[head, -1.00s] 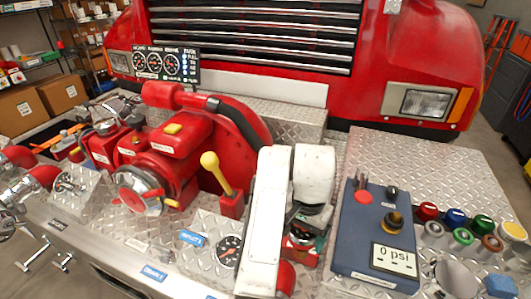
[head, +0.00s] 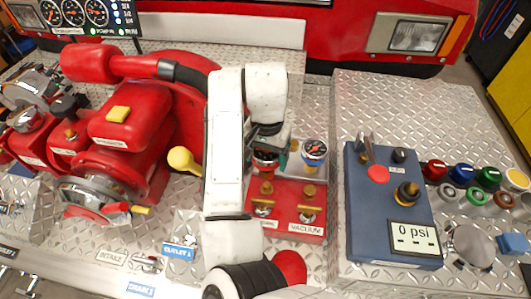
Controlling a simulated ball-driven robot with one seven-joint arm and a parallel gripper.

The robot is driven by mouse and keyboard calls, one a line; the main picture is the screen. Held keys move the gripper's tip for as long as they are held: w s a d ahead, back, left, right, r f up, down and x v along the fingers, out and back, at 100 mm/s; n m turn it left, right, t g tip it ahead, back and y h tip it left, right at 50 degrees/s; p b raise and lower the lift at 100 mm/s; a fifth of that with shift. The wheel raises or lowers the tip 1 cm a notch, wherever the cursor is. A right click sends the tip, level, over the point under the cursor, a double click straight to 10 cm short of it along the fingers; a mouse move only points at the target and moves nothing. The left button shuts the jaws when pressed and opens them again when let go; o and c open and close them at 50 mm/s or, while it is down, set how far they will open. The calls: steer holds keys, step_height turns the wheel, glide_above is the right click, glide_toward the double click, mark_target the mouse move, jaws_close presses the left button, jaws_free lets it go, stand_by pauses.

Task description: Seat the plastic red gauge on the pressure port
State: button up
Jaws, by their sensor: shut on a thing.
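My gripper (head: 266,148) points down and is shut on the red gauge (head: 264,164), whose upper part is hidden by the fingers. The gauge is behind the left brass fitting of the red port block (head: 287,232) in the picture. Two brass fittings stand upright on the block: the left one (head: 263,206), with a partly hidden label, and the right one (head: 308,206), labelled VACUUM. The left one appears bare on top, and the gauge looks apart from it. My white arm hides the block's left edge.
A blue-rimmed gauge (head: 314,152) stands at the back, right of my gripper. A blue control box (head: 393,215) showing 0 psi stands to the right, with coloured caps beyond. The red pump (head: 125,145) and its yellow-knobbed lever (head: 184,160) are close on the left.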

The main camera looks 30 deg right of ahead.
steer(key=shift+f+b, duration=1.7)
steer(key=shift+f, duration=0.15)
steer(key=shift+f+b, duration=0.5)
steer(key=shift+f, duration=1.1)
steer(key=shift+f, duration=0.25)
steer(key=o, duration=1.3)
steer(key=shift+s, duration=0.1)
step_height(320, 180, up, 11)
steer(key=shift+f+p, duration=0.1)
steer(key=shift+p, duration=0.9)
